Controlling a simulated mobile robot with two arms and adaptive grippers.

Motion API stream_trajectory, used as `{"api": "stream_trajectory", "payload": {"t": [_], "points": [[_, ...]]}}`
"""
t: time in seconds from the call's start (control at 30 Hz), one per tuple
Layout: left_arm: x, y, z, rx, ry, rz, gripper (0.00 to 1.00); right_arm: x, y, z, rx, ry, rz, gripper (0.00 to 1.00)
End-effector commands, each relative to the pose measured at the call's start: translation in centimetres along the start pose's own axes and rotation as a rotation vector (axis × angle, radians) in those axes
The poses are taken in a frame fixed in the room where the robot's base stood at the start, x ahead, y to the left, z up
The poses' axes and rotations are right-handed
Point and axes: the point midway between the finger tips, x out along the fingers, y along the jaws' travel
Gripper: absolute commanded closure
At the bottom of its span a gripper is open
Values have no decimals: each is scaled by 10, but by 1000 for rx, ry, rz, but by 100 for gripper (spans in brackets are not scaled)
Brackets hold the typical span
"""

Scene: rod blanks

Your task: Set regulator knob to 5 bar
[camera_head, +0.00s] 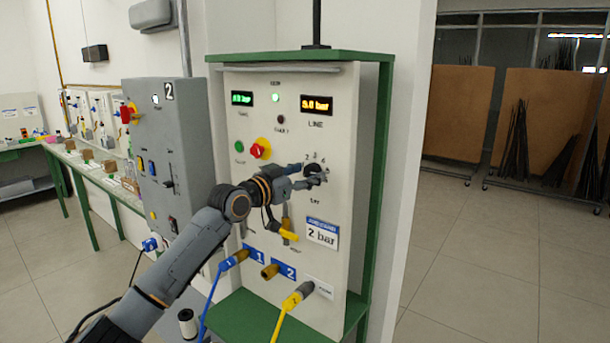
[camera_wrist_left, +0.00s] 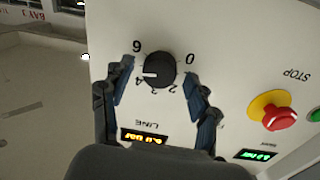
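The regulator knob (camera_wrist_left: 160,69) is a round black dial on the pale panel, with a scale around it reading from 0 to 6. In the left wrist view, upside down, its white mark points left, on the side toward the 6. In the head view the knob (camera_head: 313,170) is partly hidden by my left gripper (camera_head: 305,176). In the wrist view the fingers of my left gripper (camera_wrist_left: 162,80) stand on either side of the knob, with visible gaps to it. The orange LINE display (camera_head: 317,104) seems to read 5.0 bar. My right gripper is not in view.
A red stop button on yellow (camera_head: 260,148) sits left of the knob. A grey box (camera_head: 165,150) stands left; floor is clear right.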

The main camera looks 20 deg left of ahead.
Motion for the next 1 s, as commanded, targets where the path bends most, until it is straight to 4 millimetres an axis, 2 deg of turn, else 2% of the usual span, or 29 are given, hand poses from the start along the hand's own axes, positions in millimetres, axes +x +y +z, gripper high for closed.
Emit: {"api": "stream_trajectory", "payload": {"t": [0.27,0.37,0.7,0.83,1.0], "points": [[-8,0,1,1,0,0,40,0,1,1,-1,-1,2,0],[-22,-1,1,1,0,0,40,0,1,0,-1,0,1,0],[-91,0,1,4,-2,0,40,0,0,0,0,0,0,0],[-109,-1,1,1,-2,-1,40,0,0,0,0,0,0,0],[-120,0,0,-1,0,0,40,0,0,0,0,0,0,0]]}}
